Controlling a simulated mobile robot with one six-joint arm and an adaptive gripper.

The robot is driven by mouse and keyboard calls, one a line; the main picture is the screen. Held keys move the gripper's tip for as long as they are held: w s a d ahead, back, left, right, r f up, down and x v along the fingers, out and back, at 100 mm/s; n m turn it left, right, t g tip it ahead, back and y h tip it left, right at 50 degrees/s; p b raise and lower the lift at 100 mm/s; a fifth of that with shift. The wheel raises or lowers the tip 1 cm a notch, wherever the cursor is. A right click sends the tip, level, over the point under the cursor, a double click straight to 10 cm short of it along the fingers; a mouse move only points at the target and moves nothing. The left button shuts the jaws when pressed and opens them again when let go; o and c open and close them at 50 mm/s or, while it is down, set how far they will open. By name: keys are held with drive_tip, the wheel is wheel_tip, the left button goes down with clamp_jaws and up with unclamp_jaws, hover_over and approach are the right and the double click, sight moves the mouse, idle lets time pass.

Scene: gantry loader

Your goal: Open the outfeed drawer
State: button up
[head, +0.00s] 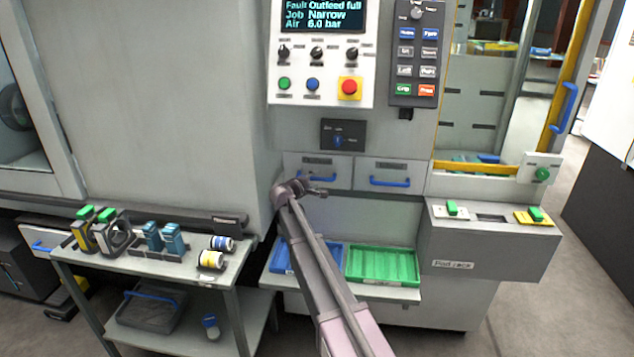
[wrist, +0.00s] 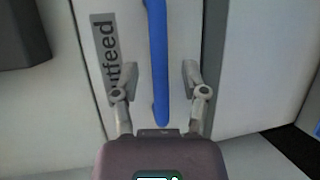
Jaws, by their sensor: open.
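The outfeed drawer (head: 342,168) is the left of two grey drawers under the control panel, and its front looks flush with the machine. Its blue bar handle (head: 321,178) shows just above my gripper (head: 318,190) in the head view. In the wrist view the drawer's label ends in "utfeed" and the blue handle (wrist: 157,60) runs upright through the picture. My gripper (wrist: 151,80) is open, with one finger on each side of the handle. Neither finger appears to touch the handle. The exact depth between fingertips and handle is hard to tell.
A second drawer (head: 394,175) with a blue handle is to the right. Below, a shelf holds a blue tray (head: 282,260) and a green tray (head: 383,264). A cart (head: 150,262) with tools stands at left. A grey box (head: 490,243) juts out at right.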

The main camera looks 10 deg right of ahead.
drive_tip(key=shift+x, duration=0.95)
clamp_jaws()
